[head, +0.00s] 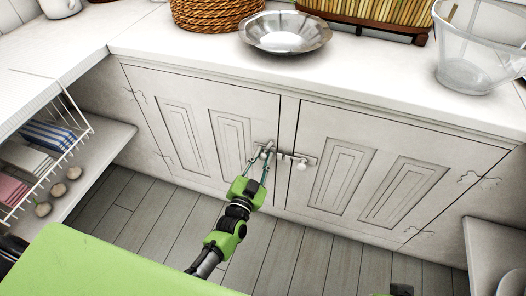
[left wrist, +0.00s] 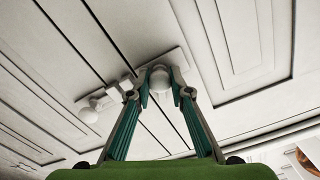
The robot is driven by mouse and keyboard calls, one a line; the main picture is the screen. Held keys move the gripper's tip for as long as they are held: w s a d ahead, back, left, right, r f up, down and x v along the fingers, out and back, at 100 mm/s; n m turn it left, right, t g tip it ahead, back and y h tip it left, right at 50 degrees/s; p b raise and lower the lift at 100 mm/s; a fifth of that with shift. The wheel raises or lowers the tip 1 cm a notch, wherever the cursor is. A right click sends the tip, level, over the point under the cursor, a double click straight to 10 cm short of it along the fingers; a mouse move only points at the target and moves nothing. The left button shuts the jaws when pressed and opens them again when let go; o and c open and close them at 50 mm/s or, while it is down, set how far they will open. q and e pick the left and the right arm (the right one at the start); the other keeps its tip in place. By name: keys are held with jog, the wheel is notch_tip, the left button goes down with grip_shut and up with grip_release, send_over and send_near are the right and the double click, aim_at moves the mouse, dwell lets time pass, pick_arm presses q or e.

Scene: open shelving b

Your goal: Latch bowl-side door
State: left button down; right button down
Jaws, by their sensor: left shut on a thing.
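Two white panelled cabinet doors, the left door (head: 190,122) and the right door (head: 362,178), stand side by side under the counter and look closed. The silver bowl (head: 285,32) is on the counter above the gap between them. My left gripper (head: 265,152) is at the left door's inner edge, shut on a round white knob (left wrist: 160,77) on a small latch plate. A second white knob (head: 303,164) is on the right door; it also shows in the left wrist view (left wrist: 88,115). The fingers partly hide the latch, so its position is unclear.
A woven basket (head: 215,12) and a clear container (head: 478,50) stand on the counter. A wire rack (head: 68,150) with folded cloths is on the left shelf. Another shelf (head: 492,248) juts in at lower right.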

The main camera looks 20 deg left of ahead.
pick_arm(q)
jog(key=shift+a+r+m, duration=0.15)
jog(key=shift+m, duration=0.35)
jog(key=shift+p, duration=0.3)
